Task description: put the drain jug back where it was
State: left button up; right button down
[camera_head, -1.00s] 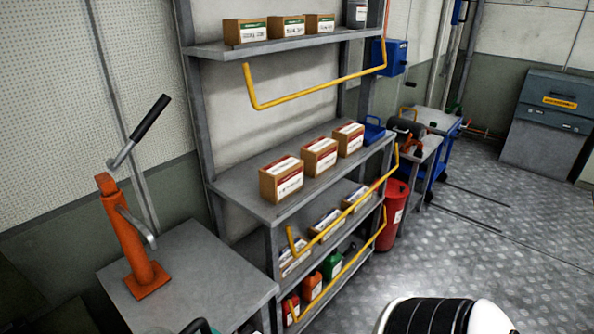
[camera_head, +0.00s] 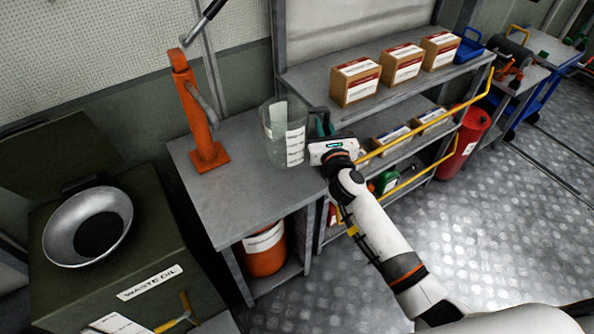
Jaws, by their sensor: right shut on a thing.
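The drain jug (camera_head: 279,138) is a clear, greyish measuring jug with white label marks on its side. It is upright over the right part of the grey bench top (camera_head: 230,192), beside the orange hand pump. I cannot tell whether its base touches the bench. My right gripper (camera_head: 325,135) is at the jug's right side, shut on its handle, and its white body hides part of the handle. My right arm reaches in from the lower right. My left gripper is not in view.
An orange hand pump (camera_head: 205,140) stands left of the jug. A waste oil box (camera_head: 110,262) with a metal funnel (camera_head: 88,226) is at the left. A shelf with boxes (camera_head: 402,64) and yellow rails (camera_head: 428,123) stands close right. An orange container (camera_head: 264,250) sits under the bench.

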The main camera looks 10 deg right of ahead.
notch_tip(320, 180, down, 9)
jog(key=b, duration=0.5)
jog(key=shift+f, duration=0.15)
jog(key=shift+f, duration=0.15)
jog(key=c, duration=1.4)
grip_release()
jog(key=shift+c, duration=0.2)
